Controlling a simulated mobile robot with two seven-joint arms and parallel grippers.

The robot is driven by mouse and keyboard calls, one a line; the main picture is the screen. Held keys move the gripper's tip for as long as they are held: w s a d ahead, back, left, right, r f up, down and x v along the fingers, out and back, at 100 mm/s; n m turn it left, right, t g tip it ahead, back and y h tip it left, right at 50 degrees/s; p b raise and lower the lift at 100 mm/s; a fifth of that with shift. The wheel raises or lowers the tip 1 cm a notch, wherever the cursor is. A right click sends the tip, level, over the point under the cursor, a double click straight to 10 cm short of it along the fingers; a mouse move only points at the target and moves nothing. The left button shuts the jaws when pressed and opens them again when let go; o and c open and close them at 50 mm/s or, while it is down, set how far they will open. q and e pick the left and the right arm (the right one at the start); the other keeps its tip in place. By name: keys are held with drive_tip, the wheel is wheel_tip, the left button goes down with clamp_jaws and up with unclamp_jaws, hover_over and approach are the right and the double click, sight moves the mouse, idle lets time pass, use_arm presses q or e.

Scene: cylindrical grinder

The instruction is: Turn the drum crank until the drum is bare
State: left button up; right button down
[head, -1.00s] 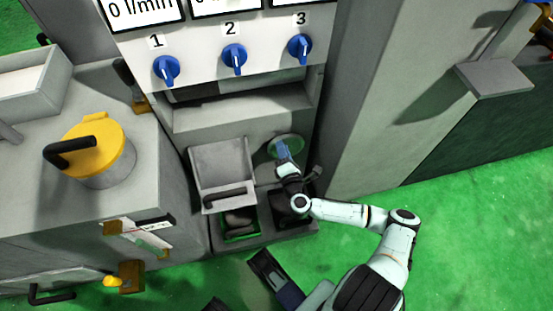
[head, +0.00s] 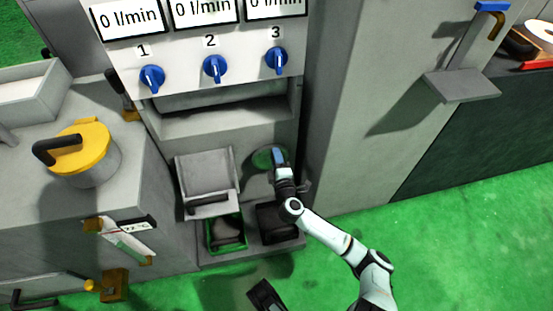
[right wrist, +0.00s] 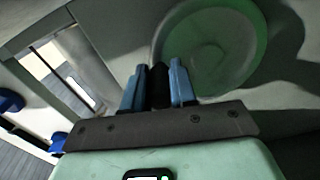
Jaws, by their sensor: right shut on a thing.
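The drum crank shows as a round, pale green disc (head: 262,158) on the machine's lower front, right of a grey hopper. It also shows in the right wrist view (right wrist: 205,45). My right gripper (head: 279,158) is at the disc's right side. In the right wrist view its blue fingers (right wrist: 158,88) are closed around a black crank handle (right wrist: 159,82). The drum surface behind the disc is hidden, so I cannot tell how much it carries.
A grey hopper (head: 205,172) stands left of the crank, above a green-rimmed bin (head: 226,247) with dark material in it. Blue knobs (head: 215,68) sit above. A grey wall (head: 345,120) rises close on the right. Green floor (head: 450,215) is open at right.

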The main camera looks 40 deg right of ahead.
drive_tip(key=shift+d, duration=0.15)
drive_tip(key=c, duration=0.9)
unclamp_jaws()
drive_tip(key=shift+s, duration=0.1)
use_arm(q)
drive_tip(key=shift+s+a, duration=0.1)
drive_tip(key=shift+s, duration=0.05)
use_arm(e)
drive_tip(key=shift+a, duration=0.2)
